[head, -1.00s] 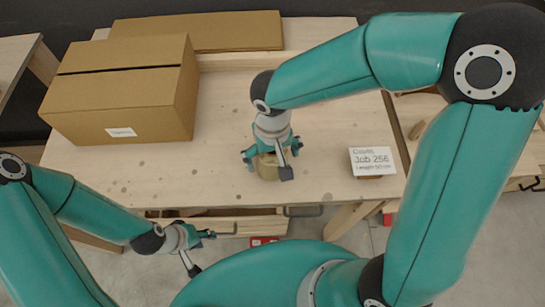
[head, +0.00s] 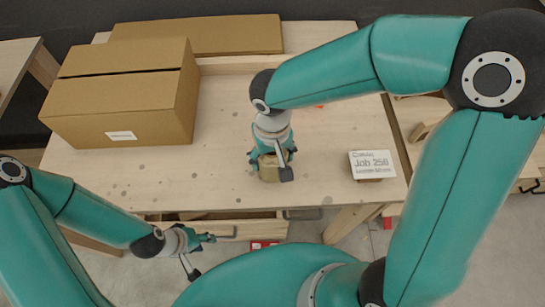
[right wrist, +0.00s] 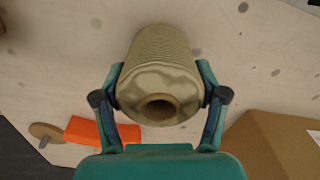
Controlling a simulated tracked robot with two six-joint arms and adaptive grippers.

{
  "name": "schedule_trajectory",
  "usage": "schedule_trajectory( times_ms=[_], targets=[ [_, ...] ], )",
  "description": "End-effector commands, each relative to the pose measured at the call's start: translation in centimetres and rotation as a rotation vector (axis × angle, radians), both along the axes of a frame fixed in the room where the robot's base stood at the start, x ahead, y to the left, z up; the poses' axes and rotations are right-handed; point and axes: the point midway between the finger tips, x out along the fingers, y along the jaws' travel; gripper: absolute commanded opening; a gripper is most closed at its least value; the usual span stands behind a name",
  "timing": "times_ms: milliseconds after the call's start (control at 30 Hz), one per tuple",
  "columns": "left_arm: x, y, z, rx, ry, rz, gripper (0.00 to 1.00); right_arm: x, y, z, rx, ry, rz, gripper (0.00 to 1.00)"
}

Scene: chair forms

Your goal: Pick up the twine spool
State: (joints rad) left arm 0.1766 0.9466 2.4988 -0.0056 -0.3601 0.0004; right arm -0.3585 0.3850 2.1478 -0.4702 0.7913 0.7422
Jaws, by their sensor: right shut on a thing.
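The twine spool (head: 268,169) is a tan wound cylinder standing on the wooden workbench, partly hidden by my right gripper in the head view. My right gripper (head: 272,160) is over it from above, shut on it. In the right wrist view the spool (right wrist: 162,70) shows its round end with a central hole, and the fingers of my right gripper (right wrist: 160,92) press on its two sides. I cannot tell any gap between spool and bench. My left gripper (head: 202,252) hangs empty in front of the bench, low at the left, its fingers apart.
A large cardboard box (head: 125,95) stands at the bench's left, with a flat cardboard piece (head: 220,32) behind. A job card (head: 373,163) stands at the right. An orange thing (right wrist: 92,133) and a round wooden piece (right wrist: 45,131) show in the right wrist view. The bench (head: 110,180) is clear around the spool.

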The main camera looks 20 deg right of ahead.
Motion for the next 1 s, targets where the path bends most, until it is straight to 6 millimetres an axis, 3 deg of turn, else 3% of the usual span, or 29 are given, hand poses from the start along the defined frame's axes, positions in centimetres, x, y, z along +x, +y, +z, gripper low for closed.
schedule_trajectory(
  times_ms=[267,800,1000],
  targets=[
    [0.0,0.0,0.3,0.0,0.0,0.0,0.4,0.1,0.1,4.1,0.003,-0.005,-0.001,0.32],
    [0.0,0.0,0.9,0.0,0.0,0.0,0.4,0.1,0.2,15.3,0.003,-0.003,0.002,0.32],
    [0.0,0.0,1.1,0.0,0.0,0.0,0.4,0.1,0.1,17.8,0.002,0.0,0.002,0.32]
  ],
)
